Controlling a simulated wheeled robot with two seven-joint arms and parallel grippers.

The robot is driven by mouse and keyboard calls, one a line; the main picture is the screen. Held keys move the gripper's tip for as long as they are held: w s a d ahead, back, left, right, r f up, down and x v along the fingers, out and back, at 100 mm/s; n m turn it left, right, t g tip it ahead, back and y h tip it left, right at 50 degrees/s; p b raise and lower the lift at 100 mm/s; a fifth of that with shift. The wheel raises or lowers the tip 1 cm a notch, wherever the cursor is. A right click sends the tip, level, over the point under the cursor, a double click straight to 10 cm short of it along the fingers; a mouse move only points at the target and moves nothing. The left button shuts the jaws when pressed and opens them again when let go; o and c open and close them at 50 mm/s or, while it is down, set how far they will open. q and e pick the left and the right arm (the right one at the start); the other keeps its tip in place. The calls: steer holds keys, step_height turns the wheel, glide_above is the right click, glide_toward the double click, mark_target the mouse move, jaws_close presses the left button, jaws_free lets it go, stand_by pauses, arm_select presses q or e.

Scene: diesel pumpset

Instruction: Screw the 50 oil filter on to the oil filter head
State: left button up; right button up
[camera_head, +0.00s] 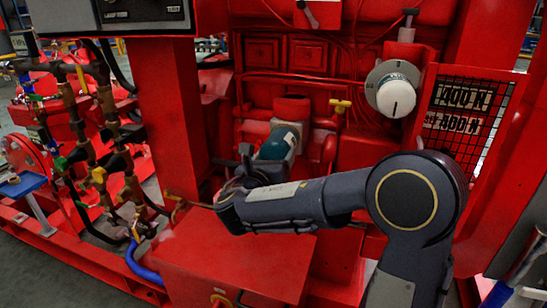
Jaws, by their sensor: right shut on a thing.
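The oil filter (277,142) is a dark teal cylinder with a pale end, tilted, in the middle of the red engine. It meets the red filter head (292,109) just above it; I cannot tell whether the threads are engaged. My right gripper (254,156) is at the lower left of the filter and shut on it. My own forearm and wrist hide part of the fingers and the area below the filter. My left gripper is not in view.
A red box (240,265) lies below my forearm. A yellow-handled valve (340,105) is right of the filter head. A white round knob (396,97) and a mesh guard (462,112) are farther right. A red post (166,115) and brass-fitted pipes (108,130) stand left.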

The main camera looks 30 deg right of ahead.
steer(key=shift+a, duration=0.1)
steer(key=c, duration=0.5)
steer(key=shift+w+m, duration=0.1)
steer(key=shift+m, duration=0.2)
steer(key=shift+c, duration=0.6)
steer(key=m, duration=0.4)
steer(key=shift+a+m, duration=0.15)
steer(key=shift+m, duration=0.25)
steer(key=m, duration=0.3)
steer(key=shift+w+m, duration=0.15)
steer(key=shift+m, duration=0.15)
steer(key=o, duration=1.7)
steer(key=shift+a, duration=0.1)
steer(key=shift+c, duration=0.2)
steer(key=shift+o, duration=0.4)
steer(key=shift+o, duration=0.8)
